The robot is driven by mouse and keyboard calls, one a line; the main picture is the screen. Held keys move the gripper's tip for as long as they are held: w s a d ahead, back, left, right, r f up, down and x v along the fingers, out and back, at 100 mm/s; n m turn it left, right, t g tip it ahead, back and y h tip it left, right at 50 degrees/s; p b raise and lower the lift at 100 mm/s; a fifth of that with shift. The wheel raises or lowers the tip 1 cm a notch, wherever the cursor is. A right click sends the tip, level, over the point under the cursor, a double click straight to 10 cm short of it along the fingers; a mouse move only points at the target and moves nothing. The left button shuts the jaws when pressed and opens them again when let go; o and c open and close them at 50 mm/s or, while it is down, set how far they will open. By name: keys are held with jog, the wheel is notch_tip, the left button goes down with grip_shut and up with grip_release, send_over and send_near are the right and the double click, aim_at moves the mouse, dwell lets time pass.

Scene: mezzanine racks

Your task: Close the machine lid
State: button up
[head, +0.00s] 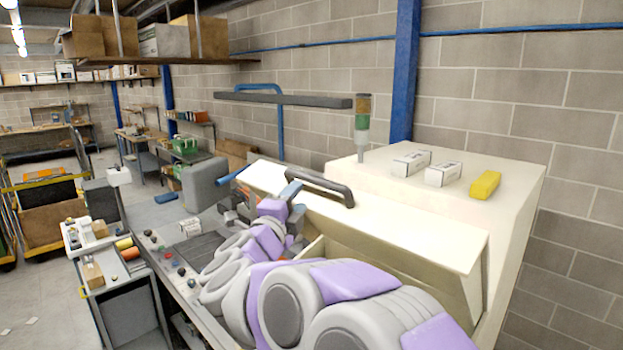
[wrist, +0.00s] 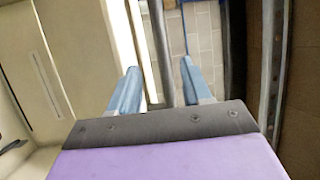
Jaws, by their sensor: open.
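The cream machine (head: 510,195) stands at the right of the head view. Its cream lid (head: 405,225) is raised, with a gap under its front edge showing the machine's inside. A dark bar handle (head: 325,187) is on the lid's upper face. My gripper (head: 290,193) is close to the left end of the handle. In the wrist view, my gripper (wrist: 160,66) has its two blue fingers apart, and the dark handle bar (wrist: 161,40) runs between them. I cannot tell whether either finger touches it. My arm hides part of the lid's front and the opening.
Two small white boxes (head: 411,162) and a yellow block (head: 485,184) lie on the machine top beside a signal light (head: 362,120). A workbench (head: 150,225) with knobs and a grey housing (head: 206,184) is left of my arm. Open floor lies at far left.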

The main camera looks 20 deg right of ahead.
aim_at(310, 182)
jog(key=p+x, duration=0.1)
jog(key=x, duration=0.7)
jog(key=shift+w+d, duration=0.2)
jog(key=shift+d, duration=0.05)
jog(key=shift+w+d+r, duration=0.15)
jog(key=shift+w+d, duration=0.1)
jog(key=shift+d, duration=0.2)
jog(key=shift+a, duration=0.1)
jog(key=shift+a, duration=0.1)
jog(key=shift+c, duration=1.3)
grip_shut()
